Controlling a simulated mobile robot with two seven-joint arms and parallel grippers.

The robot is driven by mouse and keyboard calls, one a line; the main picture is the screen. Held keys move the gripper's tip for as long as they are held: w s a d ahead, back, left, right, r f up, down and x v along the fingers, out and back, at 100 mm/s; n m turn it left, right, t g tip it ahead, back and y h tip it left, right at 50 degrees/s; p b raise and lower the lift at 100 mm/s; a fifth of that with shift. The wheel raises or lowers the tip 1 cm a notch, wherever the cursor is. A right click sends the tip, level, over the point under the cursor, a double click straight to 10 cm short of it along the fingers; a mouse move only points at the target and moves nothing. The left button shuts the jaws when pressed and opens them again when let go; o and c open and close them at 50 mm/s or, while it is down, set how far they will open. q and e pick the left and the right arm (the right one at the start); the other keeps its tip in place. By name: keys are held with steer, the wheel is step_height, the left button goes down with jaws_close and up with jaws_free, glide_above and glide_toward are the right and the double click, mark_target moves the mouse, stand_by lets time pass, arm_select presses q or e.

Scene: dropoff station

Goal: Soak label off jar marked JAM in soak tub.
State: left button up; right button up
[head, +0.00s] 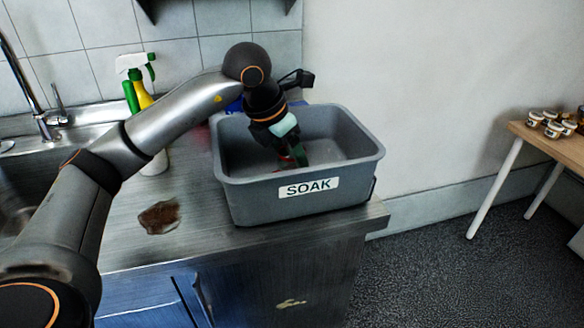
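The grey soak tub (240,192), with a white label reading SOAK, stands on the metal counter. My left arm comes in from the left and its gripper (292,156) points down inside the tub. A small dark green and red piece shows at the gripper's tip. I cannot tell whether it is a jar or part of the gripper, nor whether the fingers are open or shut. The tub's front wall hides its floor. No lettering reading JAM is legible anywhere. My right gripper is not in view.
Several small jars (553,130) stand on a wooden table (556,148) at the right. A spray bottle (136,82) stands behind my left arm. A brown stain or cloth (159,217) lies on the counter (190,238). A sink and tap (38,112) are at the left.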

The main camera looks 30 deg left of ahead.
arm_select(q)
steer(key=shift+r+p, duration=1.4)
steer(key=shift+r, duration=0.3)
step_height(320, 180, up, 11)
steer(key=p, duration=0.9)
steer(key=shift+r, duration=0.15)
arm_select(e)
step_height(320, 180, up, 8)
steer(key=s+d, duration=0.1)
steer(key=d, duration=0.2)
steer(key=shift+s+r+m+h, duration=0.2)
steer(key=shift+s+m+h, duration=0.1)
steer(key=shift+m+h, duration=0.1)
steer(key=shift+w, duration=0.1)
arm_select(q)
step_height(320, 180, up, 4)
steer(key=p, duration=0.4)
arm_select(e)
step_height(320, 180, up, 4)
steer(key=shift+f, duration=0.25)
